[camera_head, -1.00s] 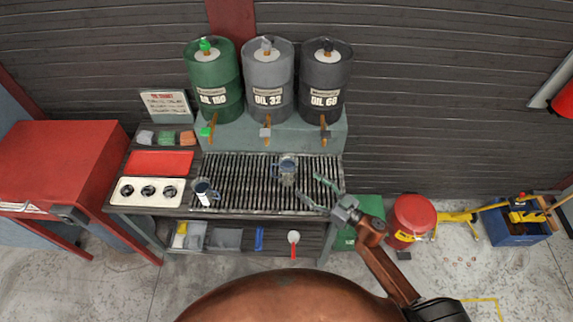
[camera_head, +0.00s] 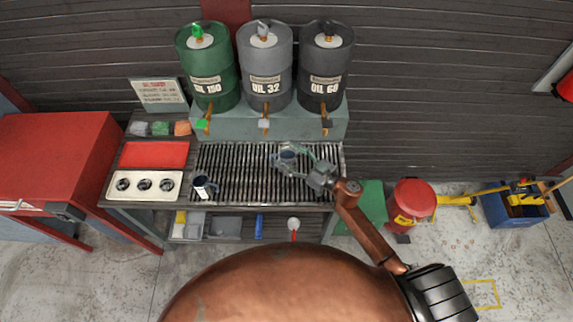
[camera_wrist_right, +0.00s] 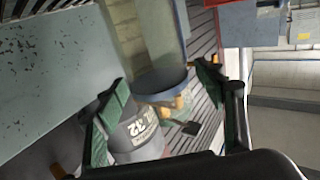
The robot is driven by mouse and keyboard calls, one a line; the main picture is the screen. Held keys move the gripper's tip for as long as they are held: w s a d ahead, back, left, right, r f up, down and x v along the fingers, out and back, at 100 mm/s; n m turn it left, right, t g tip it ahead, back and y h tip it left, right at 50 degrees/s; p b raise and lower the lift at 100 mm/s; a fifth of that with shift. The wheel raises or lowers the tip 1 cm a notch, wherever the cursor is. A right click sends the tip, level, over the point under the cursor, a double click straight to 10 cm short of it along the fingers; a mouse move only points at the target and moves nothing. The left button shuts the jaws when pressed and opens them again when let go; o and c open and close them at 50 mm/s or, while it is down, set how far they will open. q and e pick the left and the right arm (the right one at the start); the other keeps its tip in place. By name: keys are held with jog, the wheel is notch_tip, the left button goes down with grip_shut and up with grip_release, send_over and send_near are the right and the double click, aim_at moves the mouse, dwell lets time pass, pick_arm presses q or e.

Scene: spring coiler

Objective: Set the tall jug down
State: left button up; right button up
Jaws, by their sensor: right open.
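A jug with a blue-grey rim (camera_head: 288,156) stands on the slatted grate (camera_head: 225,170) in the head view, below the grey drum. My right gripper (camera_head: 289,161) is around it, with its green fingers open on either side. In the right wrist view a blue-grey rounded end (camera_wrist_right: 163,81) shows between the spread fingers; I cannot tell whether a finger touches it. A second, white and dark blue jug (camera_head: 204,187) stands at the grate's left front. I cannot tell for sure which jug is taller. My left gripper is not in view.
A green drum (camera_head: 208,68), a grey drum (camera_head: 265,65) and a black drum (camera_head: 325,68) stand behind the grate, their taps above it. The middle of the grate is clear.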

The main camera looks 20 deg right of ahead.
jog(key=shift+w, duration=0.15)
jog(key=shift+a, duration=0.1)
jog(key=c, duration=0.8)
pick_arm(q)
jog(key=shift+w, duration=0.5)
pick_arm(e)
grip_shut()
